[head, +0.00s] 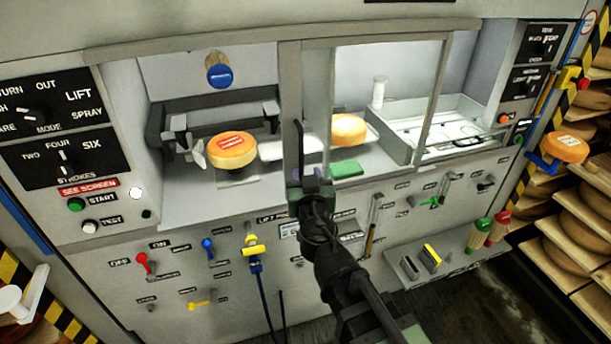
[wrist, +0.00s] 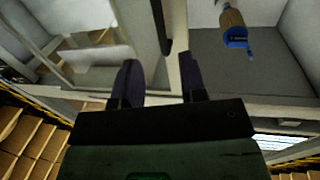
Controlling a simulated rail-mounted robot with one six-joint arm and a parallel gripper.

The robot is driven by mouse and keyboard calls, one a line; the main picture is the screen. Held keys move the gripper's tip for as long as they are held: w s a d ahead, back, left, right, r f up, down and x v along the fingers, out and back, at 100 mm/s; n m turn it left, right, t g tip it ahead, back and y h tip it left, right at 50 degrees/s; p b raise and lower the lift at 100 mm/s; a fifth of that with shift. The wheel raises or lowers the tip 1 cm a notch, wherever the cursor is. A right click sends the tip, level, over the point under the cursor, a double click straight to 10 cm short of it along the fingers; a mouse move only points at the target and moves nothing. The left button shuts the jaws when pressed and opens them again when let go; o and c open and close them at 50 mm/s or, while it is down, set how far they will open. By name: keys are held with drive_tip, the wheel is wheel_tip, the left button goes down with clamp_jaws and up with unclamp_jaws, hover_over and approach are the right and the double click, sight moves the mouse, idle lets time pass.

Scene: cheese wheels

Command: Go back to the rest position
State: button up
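My gripper (wrist: 160,88) shows in the wrist view with its two dark fingers apart and nothing seen between them but the cabinet's frame behind. In the head view my arm reaches up from the bottom, and my gripper (head: 310,178) is in front of the cabinet's middle post. A cheese wheel with a red label (head: 232,150) sits inside the left bay. A second cheese wheel (head: 348,130) sits behind the sliding pane, right of the post. A third cheese wheel (head: 566,147) rests on a blue holder at the right.
The cabinet's middle post (head: 292,110) and pane stand close to my gripper. Levers and knobs, including a yellow-handled one (head: 254,246), line the front panel. A small shelf (head: 450,250) juts out at the right, near racks of cheese wheels (head: 585,215).

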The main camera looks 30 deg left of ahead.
drive_tip(key=w+d+f+m+g+h, duration=0.1)
drive_tip(key=d+f+g+h, duration=0.1)
drive_tip(key=d+f+h, duration=0.35)
drive_tip(key=d+f+m+g+h, duration=0.1)
drive_tip(key=d+f+g+h, duration=0.2)
drive_tip(key=d, duration=0.6)
drive_tip(key=w+d+f+g+h, duration=0.15)
drive_tip(key=d+f+h, duration=0.25)
drive_tip(key=d, duration=0.4)
drive_tip(key=s+d+f+m+g+y, duration=0.1)
drive_tip(key=s+d+g, duration=0.1)
drive_tip(key=d, duration=0.4)
drive_tip(key=s+d+f+m+g, duration=0.2)
drive_tip(key=d+g, duration=0.1)
drive_tip(key=d, duration=0.4)
drive_tip(key=s+d+f+m+g+y, duration=0.1)
drive_tip(key=s+d+g, duration=0.1)
drive_tip(key=d, duration=0.5)
drive_tip(key=shift+s+d+f+m+g+y, duration=0.25)
drive_tip(key=shift+f+m+g+y, duration=0.1)
drive_tip(key=shift+g, duration=0.4)
